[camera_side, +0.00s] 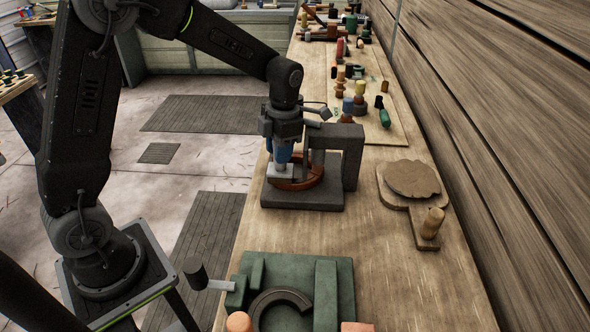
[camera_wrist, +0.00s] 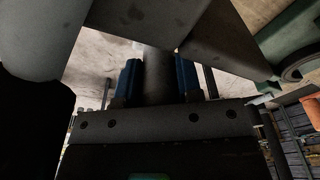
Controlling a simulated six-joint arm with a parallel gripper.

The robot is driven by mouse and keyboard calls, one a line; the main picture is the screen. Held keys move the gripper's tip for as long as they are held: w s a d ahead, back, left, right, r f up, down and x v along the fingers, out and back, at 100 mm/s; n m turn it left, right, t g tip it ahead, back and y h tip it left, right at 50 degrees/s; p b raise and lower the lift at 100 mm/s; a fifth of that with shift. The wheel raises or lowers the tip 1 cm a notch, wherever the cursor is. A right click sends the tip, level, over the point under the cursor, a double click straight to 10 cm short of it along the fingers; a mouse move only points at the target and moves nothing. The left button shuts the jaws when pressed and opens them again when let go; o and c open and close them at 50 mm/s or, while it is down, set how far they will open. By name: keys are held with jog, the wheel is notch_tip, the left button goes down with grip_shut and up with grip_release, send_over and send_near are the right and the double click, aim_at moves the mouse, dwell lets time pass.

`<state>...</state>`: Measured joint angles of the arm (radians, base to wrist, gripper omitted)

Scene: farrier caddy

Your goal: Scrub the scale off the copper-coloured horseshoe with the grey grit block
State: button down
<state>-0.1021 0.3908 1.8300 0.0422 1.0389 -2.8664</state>
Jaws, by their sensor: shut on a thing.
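The copper-coloured horseshoe (camera_side: 316,181) lies on a dark grey stand (camera_side: 300,198) on the bench, partly hidden by the block and my gripper. The light grey grit block (camera_side: 280,172) is at the horseshoe's left side; whether it touches the metal or sits just above it is hard to tell. My gripper (camera_side: 284,153) points down with its blue fingers shut on the block's upper part. In the wrist view, my two blue fingers (camera_wrist: 158,78) stand either side of a dark upright piece. Scale on the horseshoe is too small to make out.
The stand's dark upright and overhang (camera_side: 345,150) rise close to my gripper's right. A green fixture (camera_side: 333,285) with a dark horseshoe (camera_side: 275,308) is in front. A wooden paddle with a brown disc (camera_side: 412,178) lies right. Several small tools crowd the bench's far end.

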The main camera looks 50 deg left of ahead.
jog(key=shift+s+a+f, duration=0.15)
jog(key=shift+s+a, duration=0.1)
jog(key=shift+a, duration=0.6)
jog(key=shift+s+a+f, duration=0.1)
jog(key=shift+s+f, duration=0.05)
jog(key=shift+w+d, duration=0.15)
jog(key=shift+d, duration=0.4)
jog(key=shift+w+d, duration=0.15)
jog(key=shift+d, duration=0.35)
